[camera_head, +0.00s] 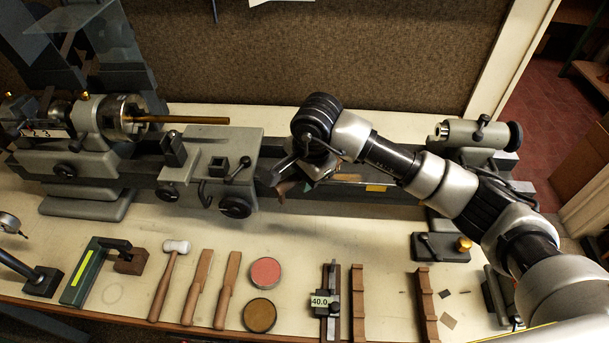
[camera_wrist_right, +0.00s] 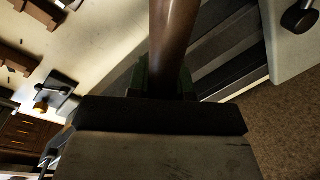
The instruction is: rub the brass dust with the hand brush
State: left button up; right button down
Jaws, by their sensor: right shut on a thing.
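My right gripper (camera_head: 296,180) is over the lathe bed, just right of the grey carriage. It is shut on the hand brush (camera_head: 286,187), of which a short brown part shows below the jaws. In the right wrist view the brush's smooth brown handle (camera_wrist_right: 173,40) runs up from between the jaws (camera_wrist_right: 165,85). The bristles are hidden, and I cannot tell whether they touch the bed. A thin tan strip (camera_head: 346,177) and a small yellow patch (camera_head: 376,188) show on the bed; I cannot tell whether either is brass dust. My left gripper is out of view.
The lathe carriage (camera_head: 222,160) and the chuck with a brass rod (camera_head: 190,119) stand to the left. The tailstock (camera_head: 470,134) is at the right. A mallet (camera_head: 168,280), wooden sticks, round tins and a height gauge (camera_head: 327,303) lie along the front of the bench.

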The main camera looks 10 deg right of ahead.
jog(key=shift+f+b, duration=0.5)
jog(key=shift+f, duration=0.05)
jog(key=shift+d, duration=0.1)
jog(key=shift+s+d+b, duration=0.75)
jog(key=shift+d+b, duration=1.1)
jog(key=shift+d, duration=1.7)
jog(key=w+a+b, duration=0.1)
jog(key=a+b, duration=0.2)
jog(key=a, duration=0.4)
jog(key=shift+w+a, duration=0.2)
jog(key=shift+r, duration=0.1)
jog(key=shift+r+p, duration=0.7)
jog(key=shift+r, duration=2.25)
